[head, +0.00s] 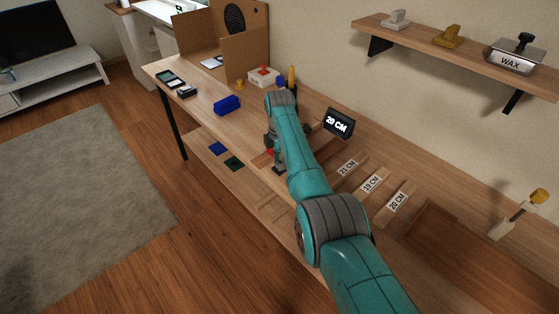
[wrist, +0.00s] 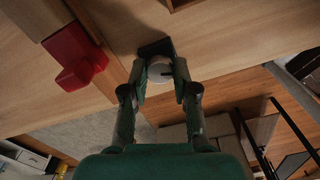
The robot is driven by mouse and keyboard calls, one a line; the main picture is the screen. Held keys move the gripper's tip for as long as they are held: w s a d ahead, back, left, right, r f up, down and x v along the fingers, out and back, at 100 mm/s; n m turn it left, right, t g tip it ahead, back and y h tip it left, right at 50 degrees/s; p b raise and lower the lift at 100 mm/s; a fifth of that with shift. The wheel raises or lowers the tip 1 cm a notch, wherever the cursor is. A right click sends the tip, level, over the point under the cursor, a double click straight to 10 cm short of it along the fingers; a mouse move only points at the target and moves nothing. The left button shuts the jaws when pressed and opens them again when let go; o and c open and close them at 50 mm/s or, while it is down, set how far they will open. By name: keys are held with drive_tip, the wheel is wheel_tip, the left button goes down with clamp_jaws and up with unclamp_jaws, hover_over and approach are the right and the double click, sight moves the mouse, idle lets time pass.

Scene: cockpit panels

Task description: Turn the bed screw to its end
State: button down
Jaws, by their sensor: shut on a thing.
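In the wrist view, my gripper (wrist: 160,80) is shut on a pale grey round piece (wrist: 160,72), which looks like the head of the bed screw. One finger lies on each side of it. A dark block (wrist: 155,48) sits right behind the round piece, against the wooden bench (wrist: 215,45). How far the screw is turned cannot be told. In the head view, my teal arm reaches over the bench and hides most of the gripper and the screw.
A red block-like part (wrist: 75,55) lies left of my gripper in the wrist view. A "20 CM" display (head: 338,123) stands right of my arm, near labelled wooden boards (head: 371,183). A blue block (head: 227,105) lies farther back. A wall shelf (head: 470,50) hangs at right.

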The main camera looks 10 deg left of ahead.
drive_tip(key=shift+m, duration=0.3)
drive_tip(key=m, duration=0.3)
drive_tip(key=shift+m, duration=0.3)
drive_tip(key=m, duration=0.4)
drive_tip(key=shift+m, duration=0.3)
drive_tip(key=m, duration=0.4)
drive_tip(key=shift+m, duration=2.5)
drive_tip(key=c, duration=0.9)
unclamp_jaws()
